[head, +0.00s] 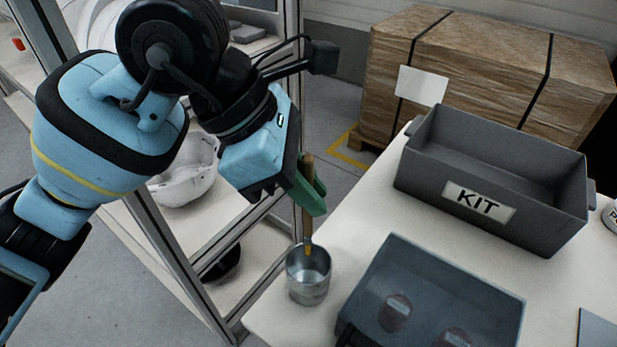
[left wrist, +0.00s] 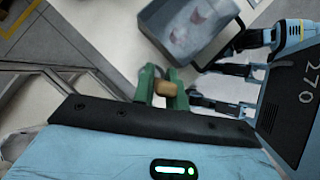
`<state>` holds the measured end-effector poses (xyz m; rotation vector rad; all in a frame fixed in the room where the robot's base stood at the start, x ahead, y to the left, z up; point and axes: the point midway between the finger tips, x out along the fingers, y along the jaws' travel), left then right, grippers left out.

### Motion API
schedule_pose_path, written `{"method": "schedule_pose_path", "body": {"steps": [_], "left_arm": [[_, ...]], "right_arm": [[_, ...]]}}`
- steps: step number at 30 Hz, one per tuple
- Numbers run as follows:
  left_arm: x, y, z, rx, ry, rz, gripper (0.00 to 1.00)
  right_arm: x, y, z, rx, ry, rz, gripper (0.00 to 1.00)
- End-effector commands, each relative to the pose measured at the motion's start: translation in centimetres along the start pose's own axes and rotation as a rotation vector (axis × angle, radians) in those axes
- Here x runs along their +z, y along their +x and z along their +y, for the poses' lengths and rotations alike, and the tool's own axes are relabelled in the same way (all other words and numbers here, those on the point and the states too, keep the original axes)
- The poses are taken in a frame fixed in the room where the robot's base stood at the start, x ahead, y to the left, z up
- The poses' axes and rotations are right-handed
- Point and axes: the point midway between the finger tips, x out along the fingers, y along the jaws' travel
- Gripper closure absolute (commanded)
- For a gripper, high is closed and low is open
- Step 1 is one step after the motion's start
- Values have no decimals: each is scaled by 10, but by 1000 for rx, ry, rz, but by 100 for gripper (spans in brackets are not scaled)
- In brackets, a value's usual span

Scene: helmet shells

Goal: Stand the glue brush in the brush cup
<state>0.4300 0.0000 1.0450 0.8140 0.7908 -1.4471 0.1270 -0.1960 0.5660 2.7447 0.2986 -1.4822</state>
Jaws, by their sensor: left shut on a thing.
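The glue brush (head: 308,222) has a wooden handle and a yellowish lower tip. My left gripper (head: 308,190), with green fingers, is shut on its handle and holds it nearly upright. The brush cup (head: 308,284) is a round metal cup near the table's left edge. The brush tip overlaps the cup's mouth; I cannot tell whether it is inside or just above.
A grey, transparent-looking bin (head: 440,290) with reddish items stands right of the cup. A grey KIT box (head: 490,232) stands behind it on the pale table (head: 345,232). A metal frame post (head: 292,120) and a shelf with a white helmet shell (head: 185,180) are at left.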

Motion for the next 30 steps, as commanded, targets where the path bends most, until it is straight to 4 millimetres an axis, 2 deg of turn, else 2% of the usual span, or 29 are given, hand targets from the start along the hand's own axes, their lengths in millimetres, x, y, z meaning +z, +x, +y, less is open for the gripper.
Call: {"method": "schedule_pose_path", "body": {"steps": [21, 30], "left_arm": [[-23, 38, 0, -1, 0, 1, 100], [-29, 49, 0, 0, 0, 0, 100]], "right_arm": [[17, 17, 2, -3, -2, -18, 12], [19, 24, 4, -2, -7, -17, 12]]}}
